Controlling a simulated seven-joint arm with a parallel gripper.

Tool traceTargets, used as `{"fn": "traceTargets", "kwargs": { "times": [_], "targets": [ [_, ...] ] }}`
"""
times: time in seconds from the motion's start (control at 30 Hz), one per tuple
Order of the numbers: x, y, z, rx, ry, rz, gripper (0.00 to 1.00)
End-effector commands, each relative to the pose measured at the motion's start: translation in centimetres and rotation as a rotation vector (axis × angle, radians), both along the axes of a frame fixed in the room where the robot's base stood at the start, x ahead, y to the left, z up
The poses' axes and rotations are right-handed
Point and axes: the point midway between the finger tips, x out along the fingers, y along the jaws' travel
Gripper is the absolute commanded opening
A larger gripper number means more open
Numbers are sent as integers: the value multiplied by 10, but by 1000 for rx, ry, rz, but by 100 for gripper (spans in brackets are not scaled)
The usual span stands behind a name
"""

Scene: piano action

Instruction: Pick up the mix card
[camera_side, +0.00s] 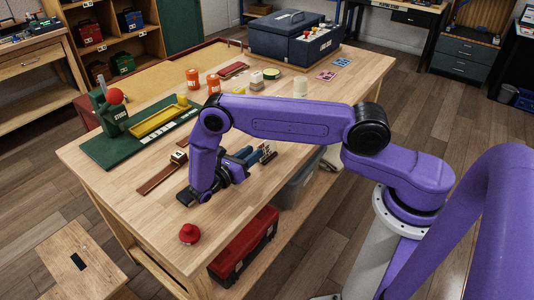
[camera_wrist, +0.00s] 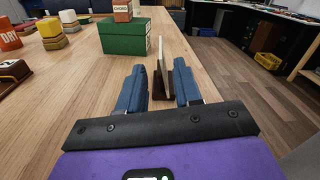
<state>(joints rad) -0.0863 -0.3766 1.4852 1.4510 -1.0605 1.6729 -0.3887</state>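A thin cream card (camera_wrist: 163,52) stands upright, nearly edge-on, in a dark brown holder just ahead of my gripper in the wrist view. No lettering on it can be read, so I cannot confirm it is the mix card. My gripper (camera_wrist: 168,80) has its two blue fingers apart, one on each side of the card's line, with a gap showing between them. The right finger hides part of the card and holder. In the side view my gripper (camera_side: 245,156) is low over the table, its fingers pointing at a small dark item with pale marks (camera_side: 267,153).
A green box (camera_wrist: 122,37) stands just beyond, left of the card. In the side view a red knob (camera_side: 190,234) and a green board (camera_side: 110,148) sit on the wooden table (camera_side: 150,240). The table's right edge is close by.

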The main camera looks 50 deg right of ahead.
Motion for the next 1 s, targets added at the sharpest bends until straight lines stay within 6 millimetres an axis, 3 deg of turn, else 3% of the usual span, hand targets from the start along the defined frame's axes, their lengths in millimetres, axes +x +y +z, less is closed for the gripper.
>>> {"fn": "traceTargets", "kwargs": {
  "times": [0.27,0.6,0.93,1.0],
  "targets": [
    [-2,-20,0,0,0,0,34],
    [-6,-62,3,0,0,0,34],
    [-6,-68,2,1,-1,1,34],
    [-6,-68,2,1,-1,1,11]
  ]
}}
